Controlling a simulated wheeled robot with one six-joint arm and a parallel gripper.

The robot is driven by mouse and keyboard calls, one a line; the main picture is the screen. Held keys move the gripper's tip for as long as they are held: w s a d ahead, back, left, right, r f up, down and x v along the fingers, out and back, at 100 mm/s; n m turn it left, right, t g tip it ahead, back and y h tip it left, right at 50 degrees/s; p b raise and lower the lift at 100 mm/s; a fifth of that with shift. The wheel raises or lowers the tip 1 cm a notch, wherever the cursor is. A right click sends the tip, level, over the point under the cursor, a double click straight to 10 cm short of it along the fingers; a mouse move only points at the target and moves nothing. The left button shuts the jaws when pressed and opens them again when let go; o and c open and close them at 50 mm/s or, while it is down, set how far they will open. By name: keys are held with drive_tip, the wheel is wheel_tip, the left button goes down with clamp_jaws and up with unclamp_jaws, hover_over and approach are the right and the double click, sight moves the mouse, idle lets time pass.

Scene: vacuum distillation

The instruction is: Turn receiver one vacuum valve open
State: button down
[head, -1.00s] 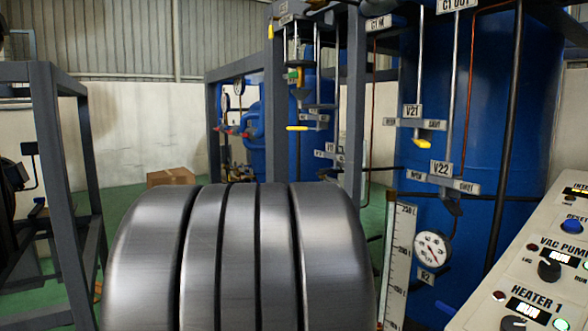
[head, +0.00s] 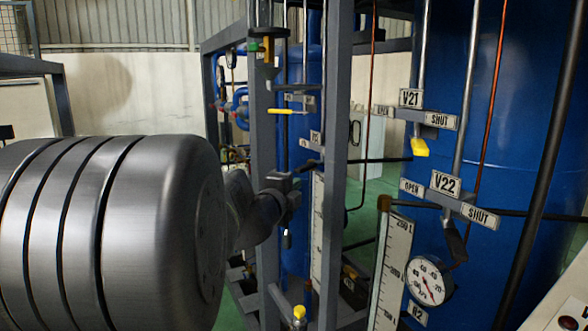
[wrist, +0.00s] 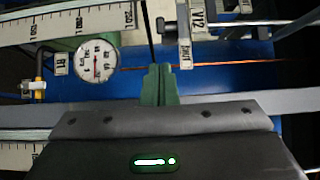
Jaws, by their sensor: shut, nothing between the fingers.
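My gripper (wrist: 160,86) shows in the wrist view as two green fingers closed together, with nothing between them. A valve label reading V12 (wrist: 197,14) and a small plate (wrist: 184,47) stand beyond and right of the fingertips. The round gauge marked R1 (wrist: 97,60) is to their left. A thin dark rod rises in the picture just beyond the fingertips; I cannot tell whether they touch it. In the head view, the end of my arm is by the frame post, below a valve with a yellow handle (head: 287,111). The fingers are not clear there. Which valve is receiver one's vacuum valve is not readable.
Grey frame posts (head: 337,160) stand close to my arm. To the right, the V21 label (head: 411,98) and V22 label (head: 445,185) sit before a blue tank (head: 540,130), with a gauge marked R2 (head: 429,280). A level scale (wrist: 65,22) crosses the wrist view.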

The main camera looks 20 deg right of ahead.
drive_tip(key=p+x, duration=0.1)
drive_tip(key=x, duration=0.9)
drive_tip(key=shift+g+p, duration=0.3)
